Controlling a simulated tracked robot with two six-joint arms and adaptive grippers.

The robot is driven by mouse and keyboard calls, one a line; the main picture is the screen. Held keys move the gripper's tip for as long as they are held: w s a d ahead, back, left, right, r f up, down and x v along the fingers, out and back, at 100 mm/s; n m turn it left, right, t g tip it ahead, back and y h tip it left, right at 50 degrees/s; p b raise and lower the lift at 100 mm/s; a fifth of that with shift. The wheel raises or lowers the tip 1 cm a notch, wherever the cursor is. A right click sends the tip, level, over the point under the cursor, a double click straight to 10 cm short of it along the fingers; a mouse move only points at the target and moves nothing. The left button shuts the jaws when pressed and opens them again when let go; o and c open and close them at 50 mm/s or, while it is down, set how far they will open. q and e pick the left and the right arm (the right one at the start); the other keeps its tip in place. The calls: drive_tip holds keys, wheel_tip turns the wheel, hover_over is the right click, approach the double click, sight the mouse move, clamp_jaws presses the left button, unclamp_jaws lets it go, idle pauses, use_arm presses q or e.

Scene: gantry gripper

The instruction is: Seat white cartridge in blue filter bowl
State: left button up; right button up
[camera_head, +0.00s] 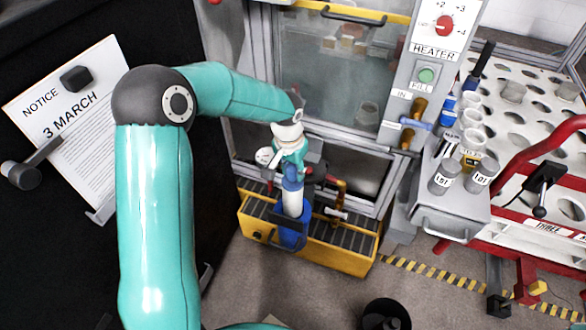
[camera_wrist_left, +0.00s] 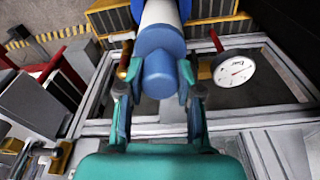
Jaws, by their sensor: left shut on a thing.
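The white cartridge (camera_head: 292,199) hangs upright under my left gripper (camera_head: 290,166), in the middle of the head view. Its blue end cap (camera_head: 292,184) is at the top. In the left wrist view my left gripper (camera_wrist_left: 158,92) is shut with one finger on each side of the blue cap (camera_wrist_left: 160,75), and the white body (camera_wrist_left: 161,14) runs away behind it. The blue filter bowl (camera_head: 293,239) is at the cartridge's lower end, by the yellow tray. Whether the lower end is inside the bowl or just above it, I cannot tell. My right gripper is not in view.
The yellow tray (camera_head: 340,262) with dark slats lies below the glazed cabinet (camera_head: 330,85). A round gauge (camera_wrist_left: 234,71) and brass pipework (camera_head: 340,192) are close beside the cartridge. A grey shelf (camera_head: 450,219) with labelled cylinders stands right. A black bin (camera_head: 385,314) is in front.

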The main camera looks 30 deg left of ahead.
sight(290, 184)
use_arm(q)
drive_tip(key=shift+f+b, duration=6.55)
drive_tip(key=shift+f, duration=1.6)
drive_tip(key=o, duration=1.1)
drive_tip(key=shift+o, duration=0.2)
drive_tip(key=r, duration=0.4)
drive_tip(key=s+r, duration=0.1)
drive_tip(key=r, duration=0.7)
drive_tip(key=shift+s, duration=0.2)
